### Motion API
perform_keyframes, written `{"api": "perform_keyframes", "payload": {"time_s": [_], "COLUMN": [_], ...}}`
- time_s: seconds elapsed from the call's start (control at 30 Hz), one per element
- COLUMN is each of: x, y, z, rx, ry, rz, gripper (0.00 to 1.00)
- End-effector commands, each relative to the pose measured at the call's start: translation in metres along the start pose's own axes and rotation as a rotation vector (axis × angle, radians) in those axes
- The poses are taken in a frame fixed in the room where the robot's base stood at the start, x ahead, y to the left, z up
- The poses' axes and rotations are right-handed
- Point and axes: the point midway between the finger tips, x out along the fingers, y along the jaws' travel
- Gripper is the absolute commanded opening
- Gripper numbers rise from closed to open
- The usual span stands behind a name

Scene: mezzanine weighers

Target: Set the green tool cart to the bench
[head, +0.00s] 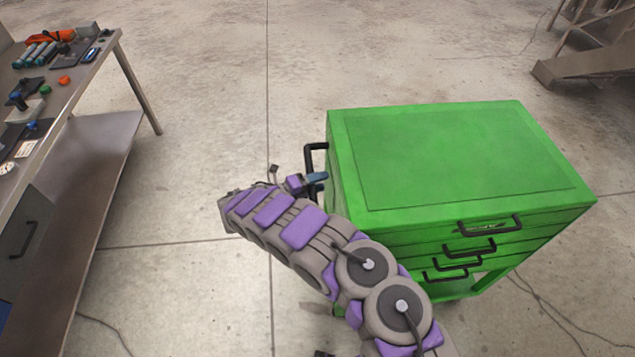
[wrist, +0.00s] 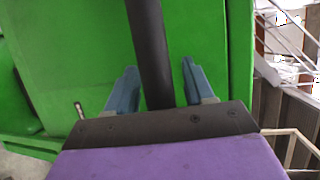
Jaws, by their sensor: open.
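The green tool cart (head: 455,150) stands on the floor right of centre in the head view. It has a flat top, drawers with black handles on its front, and a black push handle (head: 311,160) on its left side. The bench (head: 105,150) is at the left edge, with bare floor between it and the cart. My gripper (head: 318,178) is at the cart's left side by the push handle. In the wrist view, its two blue fingers (wrist: 158,88) are open on either side of the black handle bar (wrist: 148,50). Contact with the bar cannot be told.
Tools and small parts, including an orange item (head: 50,37), lie on the bench top. A lower shelf and a drawer show under it. A metal stair (head: 590,55) stands at the upper right. The floor between bench and cart is clear.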

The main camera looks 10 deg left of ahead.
Motion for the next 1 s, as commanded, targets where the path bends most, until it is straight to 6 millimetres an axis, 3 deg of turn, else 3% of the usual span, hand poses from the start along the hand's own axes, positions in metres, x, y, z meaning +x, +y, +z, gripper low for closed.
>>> {"api": "perform_keyframes", "payload": {"time_s": [0.6, 0.8, 1.0], "x": [-0.13, -0.159, -0.17], "y": [0.004, 0.006, 0.006], "z": [0.003, 0.003, 0.004], "rx": [-0.002, -0.006, -0.005], "ry": [-0.002, -0.003, 0.0], "rz": [0.002, 0.001, 0.0], "gripper": [0.53, 0.53, 0.53]}}
